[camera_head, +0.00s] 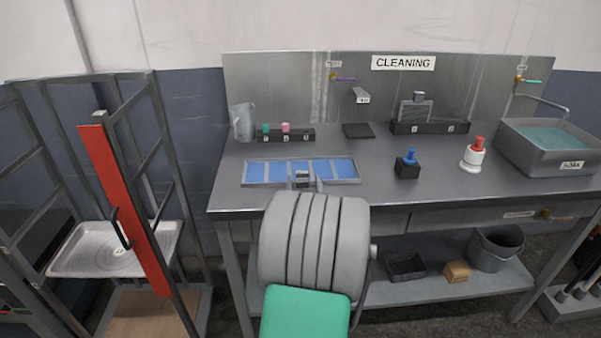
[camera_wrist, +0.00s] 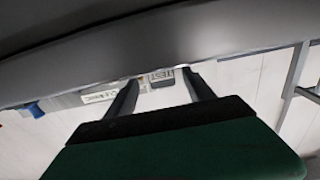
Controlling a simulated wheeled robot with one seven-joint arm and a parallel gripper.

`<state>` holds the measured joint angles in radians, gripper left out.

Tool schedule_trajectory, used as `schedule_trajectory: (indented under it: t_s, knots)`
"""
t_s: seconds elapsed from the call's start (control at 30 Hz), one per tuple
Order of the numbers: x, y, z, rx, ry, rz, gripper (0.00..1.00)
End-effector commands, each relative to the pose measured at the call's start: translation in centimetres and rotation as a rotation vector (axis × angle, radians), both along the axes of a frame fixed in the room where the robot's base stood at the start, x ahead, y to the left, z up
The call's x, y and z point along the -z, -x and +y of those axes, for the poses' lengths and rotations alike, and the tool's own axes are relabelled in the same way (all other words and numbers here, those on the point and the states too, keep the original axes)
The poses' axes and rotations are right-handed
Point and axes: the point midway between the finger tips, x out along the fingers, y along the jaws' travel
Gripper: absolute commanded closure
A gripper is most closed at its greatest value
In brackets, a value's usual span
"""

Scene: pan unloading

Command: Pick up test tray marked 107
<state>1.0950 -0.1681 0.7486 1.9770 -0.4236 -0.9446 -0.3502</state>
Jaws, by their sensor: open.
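A shallow grey tray with blue sections (camera_head: 262,172) lies flat near the bench's front edge in the head view. A small dark tag (camera_head: 302,177) shows at its front middle. In the wrist view a tag reading TEST (camera_wrist: 162,75) appears between the fingertips of my gripper (camera_wrist: 160,80), under a broad grey surface. No number 107 is readable. My gripper is open, with two dark fingers apart. I cannot tell whether they touch the tag. In the head view my arm hides most of the gripper.
The bench (camera_head: 360,192) also carries a jug (camera_head: 242,122), a black block with a blue top (camera_head: 407,168), a white bottle with a red top (camera_head: 473,158) and a SOAK basin (camera_head: 545,155). A rack (camera_head: 160,90) with a red upright stands left, holding a metal tray (camera_head: 85,262).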

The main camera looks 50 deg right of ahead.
Motion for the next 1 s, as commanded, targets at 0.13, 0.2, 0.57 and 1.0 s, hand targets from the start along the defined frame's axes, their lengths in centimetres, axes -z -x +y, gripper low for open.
schedule_trajectory:
  t_s: [0.13, 0.2, 0.57, 1.0]
  knots:
    - [-0.3, -2.0, -1.8, -0.002, -0.001, 0.001, 0.38]
    - [-0.3, -2.5, -2.4, -0.002, -0.001, 0.0, 0.38]
    - [-0.2, -2.6, -2.6, -0.001, -0.001, 0.0, 0.49]
    - [-0.2, -2.6, -2.6, -0.001, -0.001, 0.001, 0.85]
